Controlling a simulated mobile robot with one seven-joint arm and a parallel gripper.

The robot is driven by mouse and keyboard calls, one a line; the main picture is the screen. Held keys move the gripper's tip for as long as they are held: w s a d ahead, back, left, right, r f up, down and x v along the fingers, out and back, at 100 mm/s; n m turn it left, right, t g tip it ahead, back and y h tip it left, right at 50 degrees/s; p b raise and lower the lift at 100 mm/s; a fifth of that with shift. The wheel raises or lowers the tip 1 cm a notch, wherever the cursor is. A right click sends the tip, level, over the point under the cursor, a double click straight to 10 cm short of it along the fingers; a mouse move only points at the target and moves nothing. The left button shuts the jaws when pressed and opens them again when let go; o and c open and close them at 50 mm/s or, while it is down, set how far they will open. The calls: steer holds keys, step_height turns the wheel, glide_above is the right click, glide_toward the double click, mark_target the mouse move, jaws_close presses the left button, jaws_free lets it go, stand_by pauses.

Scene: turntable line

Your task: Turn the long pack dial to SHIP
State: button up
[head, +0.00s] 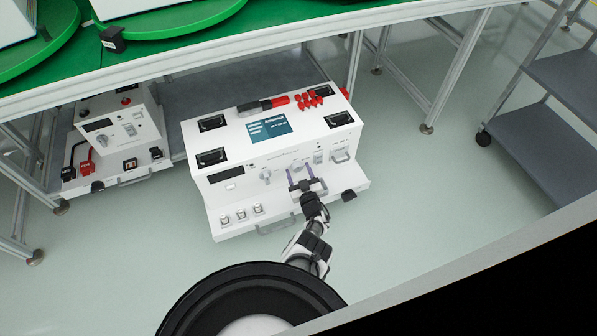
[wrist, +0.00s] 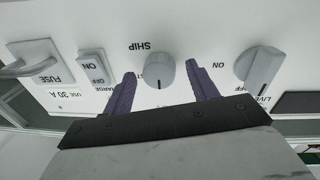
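The long pack dial (wrist: 160,70) is a round grey knob on the white front panel, in the middle of the wrist view. The SHIP label (wrist: 150,46) is printed upside down just above it. The knob's dark mark is on its lower side, away from SHIP. Other labels beside it are partly hidden by the left finger. My gripper (wrist: 163,88) is open, with one purple finger on each side of the dial; I see gaps between fingers and knob. In the head view my gripper (head: 301,173) is at the front of the long white pack (head: 222,178).
In the wrist view, a LIVE knob (wrist: 258,68) is on the right; an ON/OFF rocker (wrist: 91,66) and FUSE handle (wrist: 30,58) are on the left. A smaller white pack (head: 125,125) stands left in the head view. A grey shelf cart (head: 570,85) is at right.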

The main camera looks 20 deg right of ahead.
steer(key=c, duration=1)
steer(key=shift+m+b, duration=0.3)
steer(key=shift+m, duration=0.6)
steer(key=shift+w+d+r+m+g+y, duration=0.1)
steer(key=shift+m+y, duration=0.35)
steer(key=shift+m, duration=3.65)
steer(key=shift+s+d+f+m+g+y, duration=0.1)
steer(key=shift+m+y, duration=0.4)
steer(key=shift+m, duration=3.6)
steer(key=shift+w+r+m+g+y, duration=0.1)
steer(key=shift+m+y, duration=0.35)
steer(key=shift+m, duration=3.65)
